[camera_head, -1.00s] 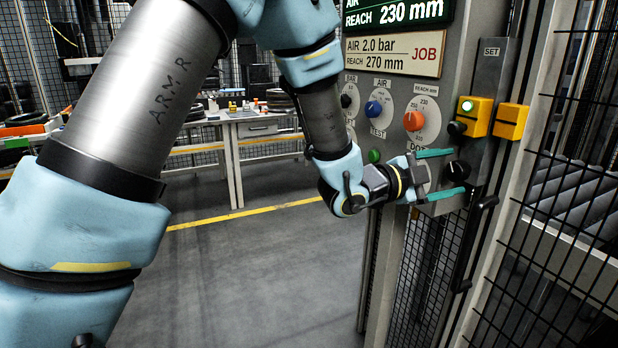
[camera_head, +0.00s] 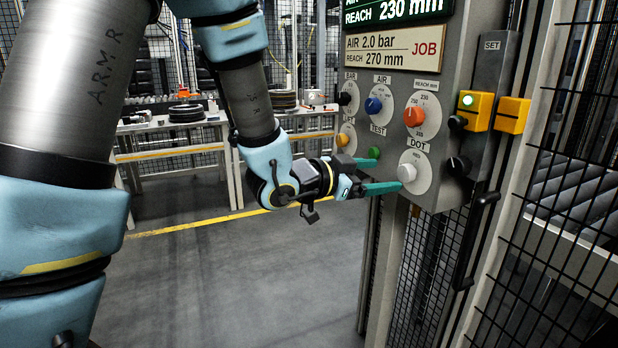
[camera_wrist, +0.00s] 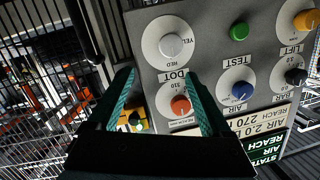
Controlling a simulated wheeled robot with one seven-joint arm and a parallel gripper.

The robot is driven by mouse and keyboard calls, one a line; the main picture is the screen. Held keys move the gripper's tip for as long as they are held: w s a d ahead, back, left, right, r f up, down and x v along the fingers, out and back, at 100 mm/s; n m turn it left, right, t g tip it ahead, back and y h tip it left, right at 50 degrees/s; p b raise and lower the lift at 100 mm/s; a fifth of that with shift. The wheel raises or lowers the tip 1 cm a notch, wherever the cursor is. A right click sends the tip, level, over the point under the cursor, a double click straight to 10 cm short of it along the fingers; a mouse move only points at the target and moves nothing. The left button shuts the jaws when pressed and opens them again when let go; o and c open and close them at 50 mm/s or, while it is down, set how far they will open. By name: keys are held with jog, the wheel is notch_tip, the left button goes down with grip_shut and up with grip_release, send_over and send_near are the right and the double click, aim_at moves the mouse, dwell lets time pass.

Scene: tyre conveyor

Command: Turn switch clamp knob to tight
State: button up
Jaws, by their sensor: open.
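A yellow switch box (camera_head: 475,114) with a lit green button sits on the grey SET rail at the panel's right side. A small black knob (camera_head: 457,124) is beside it, and a larger black knob (camera_head: 458,166) is lower on the rail. I cannot tell from their looks which is the clamp knob, nor read any tight mark. My gripper (camera_head: 390,174) is open and empty, with teal fingers left of both knobs, near the white DOT knob (camera_head: 407,172). In the wrist view the fingers (camera_wrist: 158,76) point toward the panel; the switch box (camera_wrist: 130,119) shows beyond them, partly covered.
The grey panel carries an orange reach knob (camera_head: 414,117), a blue AIR knob (camera_head: 373,106) and a green TEST button (camera_head: 374,153). A black handle (camera_head: 480,215) juts out below the rail. Mesh fencing (camera_head: 560,200) stands at right. Open floor lies left of the panel.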

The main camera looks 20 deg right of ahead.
jog(key=w+a+f+n+t+y+p, duration=0.1)
jog(key=w+a+n+t+y, duration=0.1)
jog(key=w+a+n, duration=0.3)
jog(key=w+a+f+n+t+y+p, duration=0.1)
jog(key=w+a+n, duration=0.3)
jog(key=n, duration=1)
jog(key=shift+w+a+f+t+y, duration=0.35)
jog(key=shift+w+f+t+y, duration=0.45)
jog(key=shift+w, duration=0.35)
